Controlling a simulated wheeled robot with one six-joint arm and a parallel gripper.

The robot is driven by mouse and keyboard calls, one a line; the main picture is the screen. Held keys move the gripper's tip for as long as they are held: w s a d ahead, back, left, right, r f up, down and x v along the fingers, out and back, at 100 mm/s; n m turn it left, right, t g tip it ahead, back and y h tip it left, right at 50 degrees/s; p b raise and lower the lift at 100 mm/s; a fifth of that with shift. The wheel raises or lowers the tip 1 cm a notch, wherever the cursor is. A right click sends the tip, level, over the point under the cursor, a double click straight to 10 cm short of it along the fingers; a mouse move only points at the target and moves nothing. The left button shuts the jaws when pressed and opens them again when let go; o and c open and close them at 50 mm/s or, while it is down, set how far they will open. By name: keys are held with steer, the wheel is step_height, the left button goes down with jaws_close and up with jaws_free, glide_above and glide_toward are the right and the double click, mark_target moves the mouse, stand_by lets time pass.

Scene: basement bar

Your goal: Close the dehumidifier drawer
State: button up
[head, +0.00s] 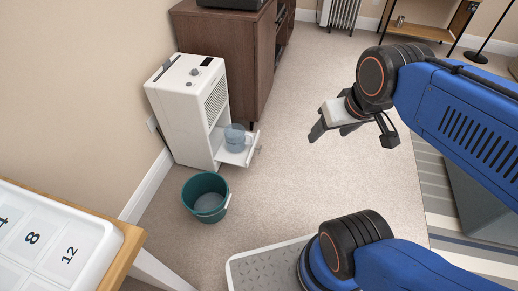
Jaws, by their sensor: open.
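The white dehumidifier (184,112) stands on the carpet against the left wall, in the upper left of the head view. Its drawer (236,155) is pulled out to the right near the bottom, with a handle at its outer end. A translucent blue-grey container (235,139) sits on the drawer. My gripper (350,137) is open and empty in the air, to the right of the drawer and well apart from it.
A teal bucket (206,197) stands on the floor just in front of the dehumidifier. A brown cabinet (229,48) is behind it. A table with a numbered white board (58,243) fills the lower left. Carpet between the drawer and my gripper is clear.

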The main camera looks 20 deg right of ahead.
steer(key=shift+m+h, duration=0.3)
steer(key=w, duration=0.2)
steer(key=w+f, duration=0.1)
steer(key=w, duration=0.1)
steer(key=w+d, duration=0.1)
steer(key=w, duration=0.1)
steer(key=shift+d+f, duration=0.1)
steer(key=shift+f, duration=0.05)
jaws_close()
steer(key=w+d+f+m+t, duration=0.1)
steer(key=w+d+f, duration=0.1)
steer(key=w+f, duration=1.1)
steer(key=w+d+f+m, duration=0.1)
steer(key=w+d+f, duration=0.2)
steer(key=w+f, duration=1.05)
steer(key=w+a+f+m+t+y, duration=0.1)
steer(key=w+a+f+y, duration=0.15)
steer(key=f, duration=0.95)
steer(key=w+a+f+m+y, duration=0.1)
steer(key=w+f, duration=0.2)
steer(key=f, duration=0.8)
steer(key=w+a+f, duration=0.5)
steer(key=w+f, duration=0.2)
steer(key=f, duration=0.1)
steer(key=shift+a, duration=0.3)
